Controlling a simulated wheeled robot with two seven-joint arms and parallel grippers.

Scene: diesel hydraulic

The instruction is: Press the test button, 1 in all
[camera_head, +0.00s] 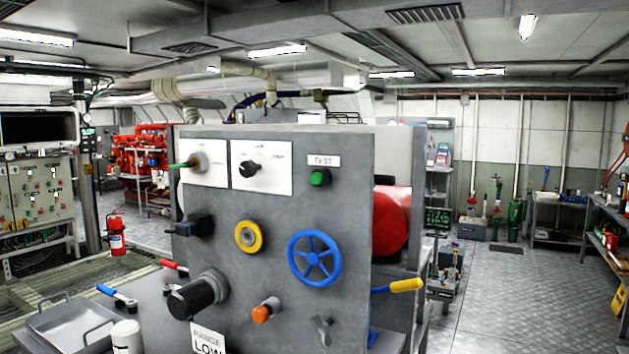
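The test button is a round green button (320,177) on the upper right of an upright grey panel (275,295). A white label reading "TEST" (324,160) is just above it. Nothing covers the button, and I cannot tell from this view whether it is pressed in. Neither of my grippers shows in the head view.
The panel also carries a blue handwheel (314,258), a yellow ring knob (249,236), an orange-tipped knob (265,312), a black cylinder (197,295) and a yellow-handled lever (405,285). A metal tray (70,325) lies at lower left. Open floor (500,290) is at right.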

